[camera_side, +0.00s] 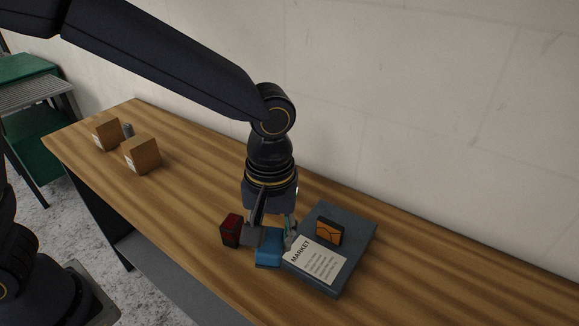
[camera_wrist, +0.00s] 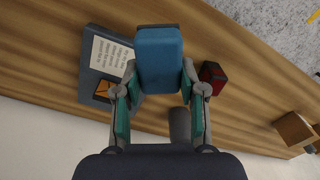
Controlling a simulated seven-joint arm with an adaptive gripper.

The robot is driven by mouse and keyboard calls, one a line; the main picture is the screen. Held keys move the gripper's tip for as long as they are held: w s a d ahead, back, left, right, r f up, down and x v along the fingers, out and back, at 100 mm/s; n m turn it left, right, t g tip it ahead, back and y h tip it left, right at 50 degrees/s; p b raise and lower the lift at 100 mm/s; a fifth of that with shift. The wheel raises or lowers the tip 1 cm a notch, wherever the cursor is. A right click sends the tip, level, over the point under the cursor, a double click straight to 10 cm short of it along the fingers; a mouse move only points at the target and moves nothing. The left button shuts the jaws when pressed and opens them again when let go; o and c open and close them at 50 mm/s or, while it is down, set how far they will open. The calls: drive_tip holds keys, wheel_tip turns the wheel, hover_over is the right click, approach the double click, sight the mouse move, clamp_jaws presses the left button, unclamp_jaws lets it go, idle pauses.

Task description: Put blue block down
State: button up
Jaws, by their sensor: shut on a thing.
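My gripper (camera_side: 269,236) points down over the bench and is shut on the blue block (camera_side: 268,248). In the wrist view the blue block (camera_wrist: 159,58) sits between the fingertips of my gripper (camera_wrist: 160,82). The block is just left of the dark grey-blue panel (camera_side: 362,234) with its white "MARKET" sheet (camera_side: 318,262). A dark red block (camera_side: 231,230) stands close on the other side of my gripper. Whether the blue block touches the bench cannot be told; the fingers hide part of it.
An orange and black block (camera_side: 329,232) rests on the panel. Two cardboard boxes (camera_side: 142,155) (camera_side: 105,133) and a small grey cylinder (camera_side: 128,130) stand at the bench's far left. Bare wood lies between them and the red block. A wall runs behind the bench (camera_side: 190,170).

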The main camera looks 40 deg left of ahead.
drive_tip(key=a+r+n, duration=0.1)
drive_tip(key=a+n, duration=1.1)
drive_tip(key=a, duration=2.1)
hover_over(200, 178)
drive_tip(key=f, duration=0.5)
drive_tip(key=s+f, duration=0.1)
drive_tip(key=f, duration=0.2)
drive_tip(key=shift+f, duration=0.25)
drive_tip(key=shift+w+a+f, duration=0.1)
drive_tip(key=shift+w+f, duration=0.45)
drive_tip(key=shift+f, duration=1.6)
